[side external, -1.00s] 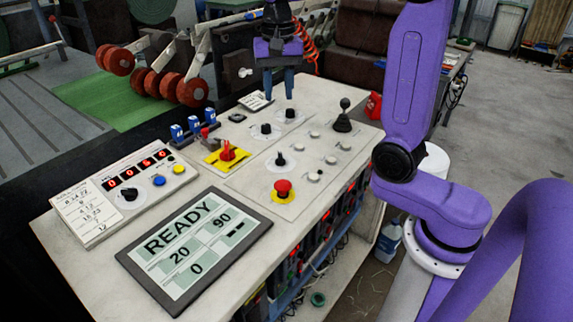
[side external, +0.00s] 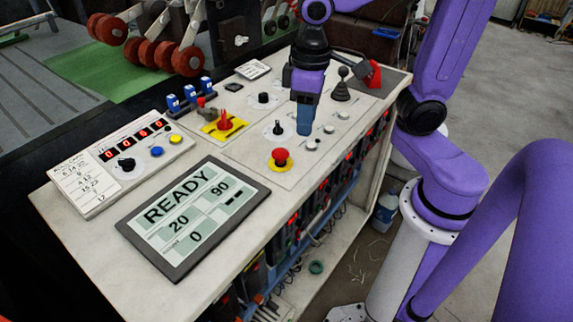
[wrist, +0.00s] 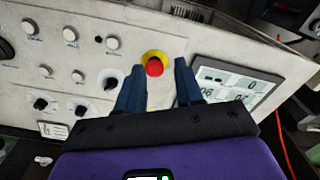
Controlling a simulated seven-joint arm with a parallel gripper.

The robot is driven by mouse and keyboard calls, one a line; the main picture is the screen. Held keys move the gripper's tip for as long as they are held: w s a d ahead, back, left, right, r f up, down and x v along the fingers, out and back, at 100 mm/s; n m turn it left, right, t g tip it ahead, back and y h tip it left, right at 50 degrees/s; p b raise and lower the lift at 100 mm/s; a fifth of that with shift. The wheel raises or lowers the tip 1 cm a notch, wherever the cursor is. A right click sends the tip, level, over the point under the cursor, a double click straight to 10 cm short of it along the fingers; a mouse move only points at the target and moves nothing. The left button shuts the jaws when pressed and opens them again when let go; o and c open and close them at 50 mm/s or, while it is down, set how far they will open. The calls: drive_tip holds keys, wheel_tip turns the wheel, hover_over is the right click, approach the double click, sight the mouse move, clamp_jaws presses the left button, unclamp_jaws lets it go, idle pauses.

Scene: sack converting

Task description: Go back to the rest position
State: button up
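My gripper (side external: 304,132) hangs fingers-down over the right part of the control console (side external: 100,240), with its fingers overlapping in the side view. In the wrist view, the gripper's two blue fingers (wrist: 159,66) are spread apart with nothing between them. The red stop button (side external: 280,157) on its yellow ring shows beyond the fingertips in the wrist view (wrist: 154,67). In the side view the fingertips are just right of and behind this button. I cannot tell their exact height above the panel.
A black lever (side external: 341,88) stands behind my gripper. A red rotary switch (side external: 224,120) on a yellow plate, blue-tagged padlocks (side external: 189,97) and a READY display (side external: 187,218) lie to the left. A bottle (side external: 386,207) stands on the floor right of the console.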

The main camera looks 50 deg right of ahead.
drive_tip(key=s+d+f+n, duration=0.1)
drive_tip(key=s+f+n, duration=0.2)
drive_tip(key=s+n, duration=0.4)
drive_tip(key=s, duration=0.5)
drive_tip(key=shift+d+f+n, duration=0.15)
drive_tip(key=shift+f+n, duration=0.2)
drive_tip(key=shift+n, duration=0.05)
idle(0.8)
